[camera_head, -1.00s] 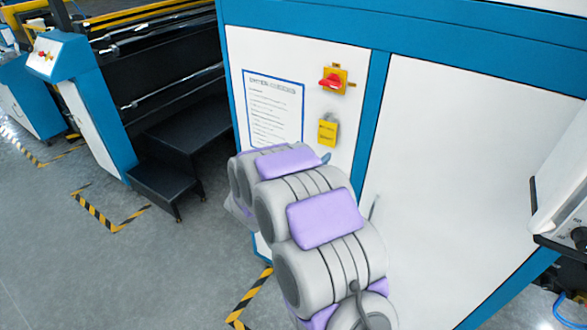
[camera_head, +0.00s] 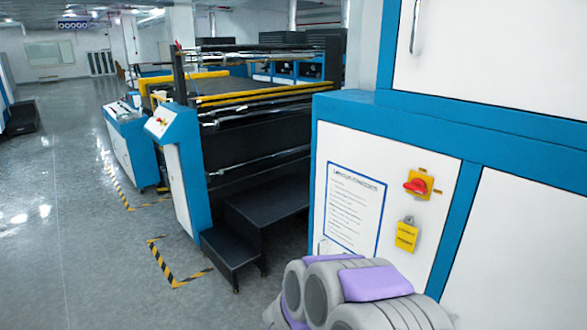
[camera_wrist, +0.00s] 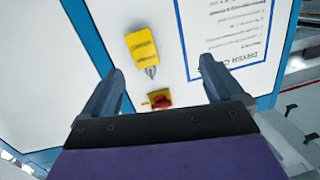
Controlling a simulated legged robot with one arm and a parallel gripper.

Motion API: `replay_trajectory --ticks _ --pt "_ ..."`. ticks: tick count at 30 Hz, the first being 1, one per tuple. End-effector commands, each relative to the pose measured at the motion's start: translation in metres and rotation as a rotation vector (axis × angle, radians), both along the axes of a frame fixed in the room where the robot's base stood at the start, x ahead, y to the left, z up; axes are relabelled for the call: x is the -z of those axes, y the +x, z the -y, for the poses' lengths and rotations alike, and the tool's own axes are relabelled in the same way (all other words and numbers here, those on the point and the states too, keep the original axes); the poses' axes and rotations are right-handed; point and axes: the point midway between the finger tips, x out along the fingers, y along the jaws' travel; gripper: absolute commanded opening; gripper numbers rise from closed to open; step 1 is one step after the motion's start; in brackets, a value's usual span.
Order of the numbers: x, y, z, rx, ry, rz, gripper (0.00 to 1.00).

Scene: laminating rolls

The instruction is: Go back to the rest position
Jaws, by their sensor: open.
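My gripper (camera_wrist: 160,68) is open in the wrist view, its two dark fingers spread with nothing between them. It points toward the white cabinet panel, apart from it as far as I can tell. Beyond the fingers are a red rotary switch on a yellow plate (camera_wrist: 157,98) and a yellow padlock tag (camera_wrist: 141,45). In the head view the red switch (camera_head: 416,186) and yellow tag (camera_head: 406,236) sit on the blue-framed white panel. My grey and purple arm rises from the bottom edge there, and the gripper itself is hidden.
A blue-framed instruction sheet (camera_head: 354,208) is fixed left of the switch. Black steps (camera_head: 230,250) stand before the large roller machine (camera_head: 255,135) at centre. Yellow-black floor tape (camera_head: 178,268) marks corners. Open grey floor (camera_head: 75,220) lies to the left.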

Motion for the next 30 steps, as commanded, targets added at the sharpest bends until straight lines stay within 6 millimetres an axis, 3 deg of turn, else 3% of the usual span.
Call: replay_trajectory --ticks 7,14,18,22,26,30 --pt "-0.01 0.018 -0.062 -0.319 0.285 -0.087 0.94" --pt "-0.02 -0.009 -0.125 -0.607 0.462 -0.256 0.94" --pt "-0.024 -0.047 -0.152 -0.753 0.523 -0.4 0.94" --pt "-0.023 -0.095 -0.165 -0.854 0.558 -0.56 0.94" --pt "-0.017 -0.152 -0.165 -0.915 0.572 -0.744 0.94" --pt "-0.01 -0.22 -0.15 -0.927 0.577 -0.96 0.94"
